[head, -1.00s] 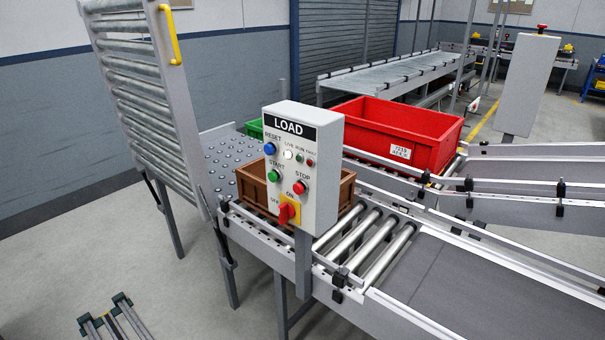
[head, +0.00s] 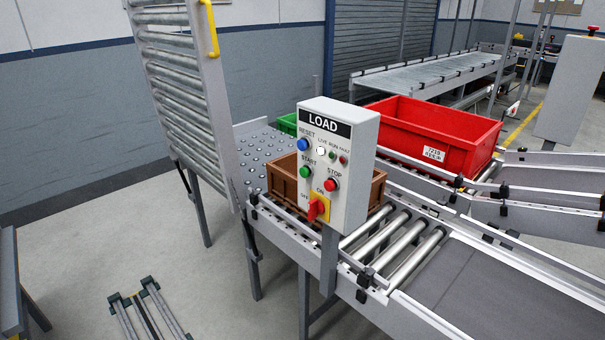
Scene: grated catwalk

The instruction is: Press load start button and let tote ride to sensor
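The LOAD control box (head: 338,165) stands on a post at the near side of the conveyor. Its green START button (head: 305,172) is at the left of the panel, below the blue RESET button (head: 302,145). The red STOP button (head: 331,184) is to the right, above a red rotary switch (head: 317,209) on a yellow plate. A brown tote (head: 284,180) sits on the conveyor behind the box, which hides part of it. A red tote (head: 432,135) sits farther back. I cannot make out a sensor. My gripper is not in view.
A roller gate (head: 180,90) with a yellow handle stands raised at the left. Steel rollers (head: 395,240) lead right to a dark belt (head: 470,285). A green tote (head: 288,123) shows partly behind the box. The floor at front left is open around a low rail frame (head: 150,312).

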